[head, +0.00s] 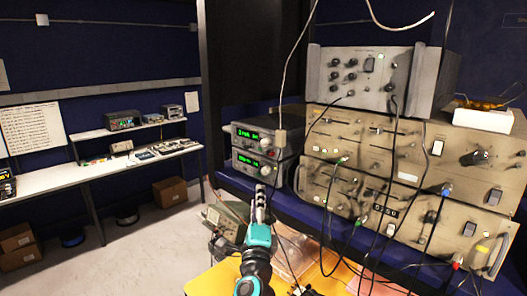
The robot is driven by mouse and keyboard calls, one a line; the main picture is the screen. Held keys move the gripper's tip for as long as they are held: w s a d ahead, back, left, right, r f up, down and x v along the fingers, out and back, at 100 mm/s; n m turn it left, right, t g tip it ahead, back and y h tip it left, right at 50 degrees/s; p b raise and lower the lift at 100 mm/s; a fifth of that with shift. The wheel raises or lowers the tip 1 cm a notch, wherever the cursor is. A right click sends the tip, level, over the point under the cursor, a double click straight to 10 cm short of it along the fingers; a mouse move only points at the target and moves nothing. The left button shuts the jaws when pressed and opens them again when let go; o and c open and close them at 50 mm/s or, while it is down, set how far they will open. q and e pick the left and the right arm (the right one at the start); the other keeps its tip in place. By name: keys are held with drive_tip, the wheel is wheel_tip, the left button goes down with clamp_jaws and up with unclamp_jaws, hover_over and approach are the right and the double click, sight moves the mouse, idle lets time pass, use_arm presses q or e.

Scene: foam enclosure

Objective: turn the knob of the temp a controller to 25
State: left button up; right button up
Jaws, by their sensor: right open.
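Two stacked controllers with green lit displays stand on the blue shelf, left of the beige panels: an upper one (263,137) and a lower one (258,165). Their labels are too small to read, so I cannot tell which is temp a. Small knobs sit near their right front edges, too small to read a setting. My right gripper (261,200) is open and points up, in front of and below the lower controller. It appears apart from the controllers and holds nothing visible. My left gripper is not in view.
Beige instrument panels (400,147) with a grey unit (362,78) on top fill the right, with several cables hanging in front. A yellow surface (213,278) lies below. A white bench (85,178) with instruments and floor boxes (170,192) stand at the left.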

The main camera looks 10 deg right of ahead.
sight(264, 173)
drive_tip(key=w+d+r, duration=0.1)
drive_tip(key=w, duration=0.1)
drive_tip(key=w+d+r+m+h+p, duration=0.1)
drive_tip(key=w, duration=0.2)
drive_tip(key=w+r+m+p, duration=0.1)
drive_tip(key=w, duration=0.1)
drive_tip(key=shift+w+d+r+h, duration=0.3)
drive_tip(key=shift+d+h, duration=0.1)
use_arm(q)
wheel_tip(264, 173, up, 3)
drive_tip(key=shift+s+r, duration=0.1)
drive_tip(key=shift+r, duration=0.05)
use_arm(e)
clamp_jaws()
